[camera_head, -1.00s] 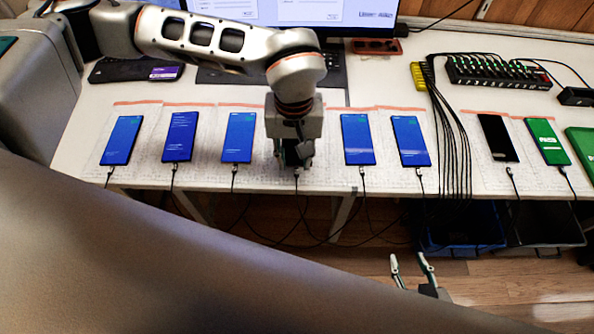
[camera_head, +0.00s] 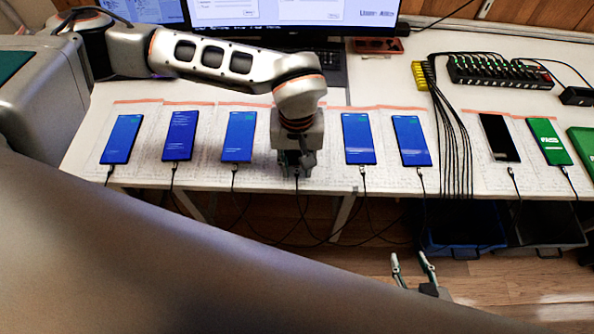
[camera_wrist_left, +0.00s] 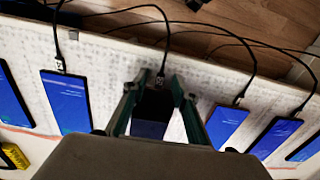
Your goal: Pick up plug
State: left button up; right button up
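A black cable plug (camera_wrist_left: 160,80) is at the end of a dark blue phone (camera_wrist_left: 150,125) in the left wrist view. In the head view the plug (camera_head: 297,176) shows just below my left gripper (camera_head: 296,168), at the table's front edge. My left gripper (camera_wrist_left: 154,85) is open, with one finger on each side of the plug and the phone's end. A gap shows between the fingers and the plug. The gripper hides most of this phone in the head view. My right gripper (camera_head: 411,262) is open and empty, low over the floor.
Several plugged-in phones lie in a row on paper sheets, including a blue one (camera_head: 239,137) to the left and another (camera_head: 358,139) to the right. Cables hang off the front edge. A black hub (camera_head: 500,72) and bundled cables (camera_head: 452,140) are at right.

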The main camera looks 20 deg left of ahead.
aim_at(297, 172)
pick_arm(q)
jog(key=shift+f, duration=0.1)
grip_shut()
dwell(0.4)
notch_tip(297, 172, up, 20)
jog(key=p, duration=0.1)
jog(key=shift+r, duration=0.25)
